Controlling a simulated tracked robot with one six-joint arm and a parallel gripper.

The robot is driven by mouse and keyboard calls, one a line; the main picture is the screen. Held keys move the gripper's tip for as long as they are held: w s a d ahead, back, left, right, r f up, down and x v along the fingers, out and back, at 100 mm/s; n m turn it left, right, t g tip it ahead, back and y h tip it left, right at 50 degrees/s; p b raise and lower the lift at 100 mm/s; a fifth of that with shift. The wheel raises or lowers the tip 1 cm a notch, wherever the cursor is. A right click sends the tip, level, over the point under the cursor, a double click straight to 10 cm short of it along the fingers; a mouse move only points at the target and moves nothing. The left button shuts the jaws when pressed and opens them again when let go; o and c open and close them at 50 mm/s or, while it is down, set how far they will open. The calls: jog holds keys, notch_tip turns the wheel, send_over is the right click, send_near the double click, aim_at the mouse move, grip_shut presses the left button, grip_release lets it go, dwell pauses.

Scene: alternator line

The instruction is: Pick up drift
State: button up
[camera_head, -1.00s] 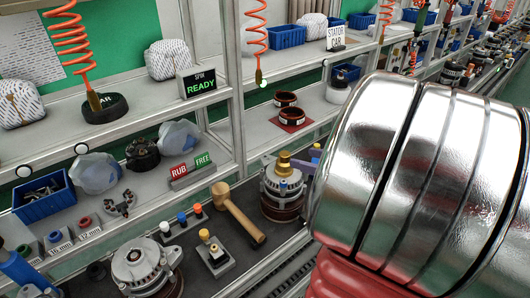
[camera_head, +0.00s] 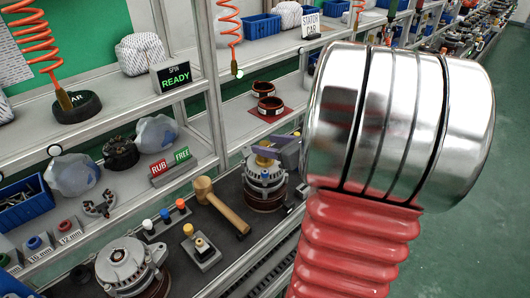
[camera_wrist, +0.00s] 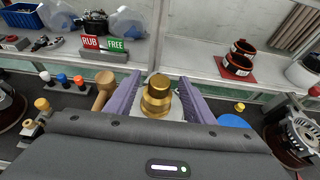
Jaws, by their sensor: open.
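A stepped brass piece, which looks like the drift (camera_wrist: 156,97), stands upright on top of an alternator. It also shows in the head view on the alternator (camera_head: 264,185), partly hidden by my gripper. My gripper (camera_wrist: 157,90) is open, with one purple finger on each side of the brass piece. In the wrist view gaps show between the fingers and the brass. In the head view my gripper (camera_head: 287,151) is just above the alternator; its fingertips are hard to make out.
A wooden mallet (camera_head: 222,207) lies left of the alternator. A small block with a yellow knob (camera_head: 200,246) and another alternator (camera_head: 128,265) are further left. The RUB/FREE sign (camera_head: 170,166) stands on the shelf behind. Dark rings (camera_head: 270,105) sit on a red mat at the back.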

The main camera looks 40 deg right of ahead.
jog(key=shift+w+f, duration=0.15)
jog(key=shift+w, duration=0.2)
jog(key=shift+x, duration=2.6)
jog(key=shift+f, duration=0.15)
jog(key=shift+c, duration=0.7)
grip_shut()
